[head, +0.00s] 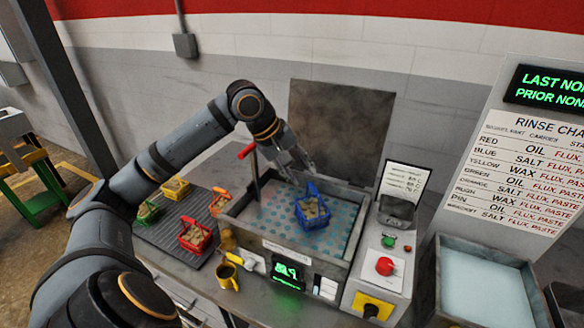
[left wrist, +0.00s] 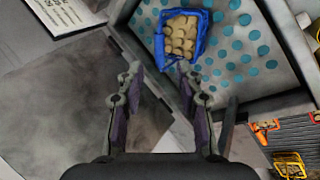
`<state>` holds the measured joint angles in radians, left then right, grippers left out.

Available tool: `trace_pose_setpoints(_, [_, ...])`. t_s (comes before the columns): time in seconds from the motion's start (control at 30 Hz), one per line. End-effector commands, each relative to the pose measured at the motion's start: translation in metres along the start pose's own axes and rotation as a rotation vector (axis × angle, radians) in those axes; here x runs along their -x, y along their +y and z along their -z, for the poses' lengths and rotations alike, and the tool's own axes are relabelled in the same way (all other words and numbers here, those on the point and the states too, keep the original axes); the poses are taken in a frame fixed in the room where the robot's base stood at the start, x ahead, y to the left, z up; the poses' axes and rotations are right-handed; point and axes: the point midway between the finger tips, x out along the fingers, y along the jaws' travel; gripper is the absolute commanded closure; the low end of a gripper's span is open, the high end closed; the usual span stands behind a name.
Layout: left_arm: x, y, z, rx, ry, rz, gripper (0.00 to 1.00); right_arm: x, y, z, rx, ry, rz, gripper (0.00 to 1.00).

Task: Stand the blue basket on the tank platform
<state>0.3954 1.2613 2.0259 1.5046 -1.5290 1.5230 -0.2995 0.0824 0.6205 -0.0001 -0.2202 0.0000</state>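The blue basket (head: 312,212), filled with tan rounded pieces, stands upright on the tank platform (head: 272,212), a light plate with teal dots inside the grey tank. Its handle is raised. My left gripper (head: 303,163) is above and behind the basket, near the tank's back edge. In the left wrist view my left gripper (left wrist: 161,76) has its fingers apart with nothing between them. There the blue basket (left wrist: 182,36) lies beyond the fingertips, apart from them, with teal-dotted platform (left wrist: 235,45) around it. My right gripper is not in view.
Red (head: 195,236), orange (head: 220,201), yellow (head: 175,188) and green (head: 148,212) baskets stand on a dark ribbed mat left of the tank. A red-handled lever (head: 247,152) rises at the tank's left. A control box (head: 383,265) and water-filled basin (head: 485,285) are at the right.

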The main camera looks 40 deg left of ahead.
Motion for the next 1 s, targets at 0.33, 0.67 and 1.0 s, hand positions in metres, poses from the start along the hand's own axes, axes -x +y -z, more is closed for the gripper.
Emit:
trace_pose_setpoints(0.33, [0.043,0.0,0.0,-0.001,0.0,-0.001,0.64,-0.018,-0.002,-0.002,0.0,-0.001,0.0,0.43])
trace_pose_setpoints(0.67, [0.045,0.0,0.0,-0.001,-0.001,-0.001,0.64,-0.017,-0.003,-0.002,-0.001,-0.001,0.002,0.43])
trace_pose_setpoints(1.0, [0.044,0.0,0.0,-0.001,-0.001,0.0,0.64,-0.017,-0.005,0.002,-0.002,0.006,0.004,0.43])
